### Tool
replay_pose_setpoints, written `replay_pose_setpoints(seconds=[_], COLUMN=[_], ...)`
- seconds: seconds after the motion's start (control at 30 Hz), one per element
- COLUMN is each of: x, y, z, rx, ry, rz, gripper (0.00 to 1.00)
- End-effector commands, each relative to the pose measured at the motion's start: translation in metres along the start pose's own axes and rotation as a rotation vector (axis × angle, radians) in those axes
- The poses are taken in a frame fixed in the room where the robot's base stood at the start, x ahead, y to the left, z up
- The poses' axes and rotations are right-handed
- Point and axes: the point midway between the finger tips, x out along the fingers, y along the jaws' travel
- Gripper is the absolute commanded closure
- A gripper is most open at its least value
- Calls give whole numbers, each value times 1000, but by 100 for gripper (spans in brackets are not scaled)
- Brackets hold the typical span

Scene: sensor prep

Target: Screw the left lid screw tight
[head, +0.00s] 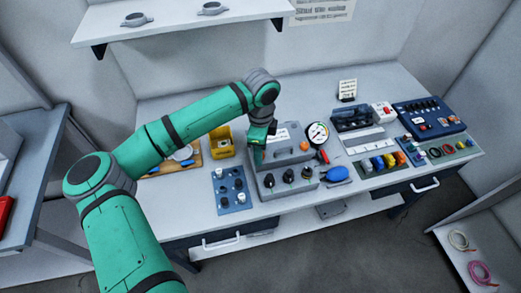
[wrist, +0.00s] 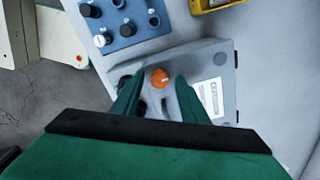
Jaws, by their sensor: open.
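The grey box (head: 283,158) stands on the bench with a sloped grey lid; it also shows in the wrist view (wrist: 208,62). In the wrist view an orange lid screw (wrist: 159,78) with a pale mark sits at the box's end near the blue panel; it appears to be the left one. My gripper (wrist: 160,84) is open, with one green finger on either side of this screw and visible gaps. In the head view my gripper (head: 259,156) is over the left of the lid and hides that screw. Another orange screw (head: 304,146) shows at the lid's right.
Several black knobs (head: 289,175) line the box's front. A blue panel with knobs (head: 232,188) lies left, a yellow bin (head: 221,141) behind it. A round gauge (head: 318,133), red-handled tool (head: 324,156) and blue bulb (head: 337,173) are close on the right.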

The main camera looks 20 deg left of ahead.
Motion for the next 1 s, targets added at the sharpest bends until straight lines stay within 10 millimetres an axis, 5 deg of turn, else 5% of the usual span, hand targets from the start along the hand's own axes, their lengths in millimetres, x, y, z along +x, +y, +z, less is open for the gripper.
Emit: replay_pose_setpoints(seconds=[0.23, 0.43, 1.0], x=[1, 1, 0], y=[0, 0, -1], z=[1, 2, 3], rx=[-2, -3, 164], ry=[0, 0, -2], rz=[0, -1, -3], gripper=[60, 100, 100])
